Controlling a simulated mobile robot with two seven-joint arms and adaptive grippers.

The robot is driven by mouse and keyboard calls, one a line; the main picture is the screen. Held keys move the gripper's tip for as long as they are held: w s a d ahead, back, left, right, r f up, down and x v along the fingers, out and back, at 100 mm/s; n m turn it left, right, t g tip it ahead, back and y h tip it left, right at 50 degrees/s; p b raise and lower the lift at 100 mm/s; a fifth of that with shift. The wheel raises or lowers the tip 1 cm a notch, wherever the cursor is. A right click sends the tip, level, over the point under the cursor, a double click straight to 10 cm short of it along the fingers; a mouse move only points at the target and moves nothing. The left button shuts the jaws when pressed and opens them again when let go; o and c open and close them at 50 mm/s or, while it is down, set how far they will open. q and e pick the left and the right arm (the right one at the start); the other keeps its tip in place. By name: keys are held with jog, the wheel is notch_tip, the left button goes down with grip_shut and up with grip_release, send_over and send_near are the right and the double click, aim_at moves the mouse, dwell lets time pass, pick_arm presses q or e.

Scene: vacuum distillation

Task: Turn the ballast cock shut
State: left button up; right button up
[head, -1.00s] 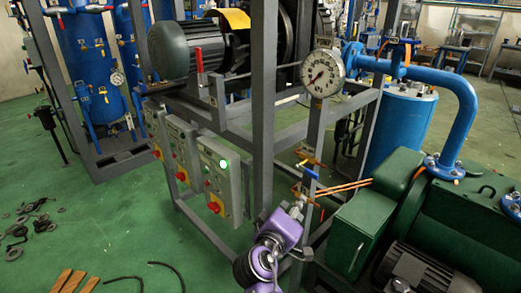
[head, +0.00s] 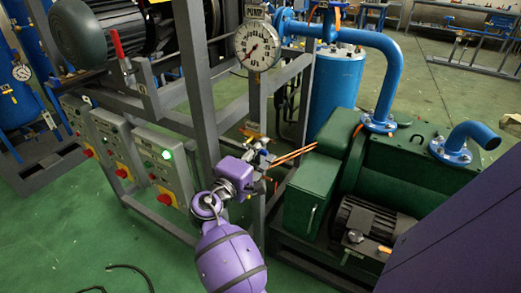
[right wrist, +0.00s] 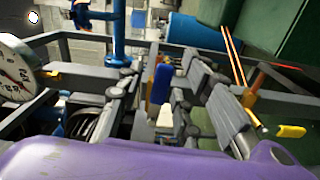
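A small cock with a blue lever (right wrist: 160,83) shows in the right wrist view, its lever upright between the fingers of my right gripper (right wrist: 172,92). A gap shows on both sides of the lever, so the gripper looks open around it. In the head view my right gripper (head: 262,152) is at the frame post below the gauge and largely hides the cock. A yellow-tipped handle (right wrist: 291,131) lies right of the fingers in the wrist view. No label shows which handle is the ballast cock. My left gripper is not in view.
A round pressure gauge (head: 257,46) sits above on the grey frame. Two copper-coloured tubes (head: 293,155) run from the cock area toward the green pump (head: 312,190). Grey control boxes (head: 160,165) stand to the left.

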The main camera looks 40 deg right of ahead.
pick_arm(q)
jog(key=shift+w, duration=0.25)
pick_arm(e)
jog(key=shift+w+d+f, duration=0.1)
grip_shut()
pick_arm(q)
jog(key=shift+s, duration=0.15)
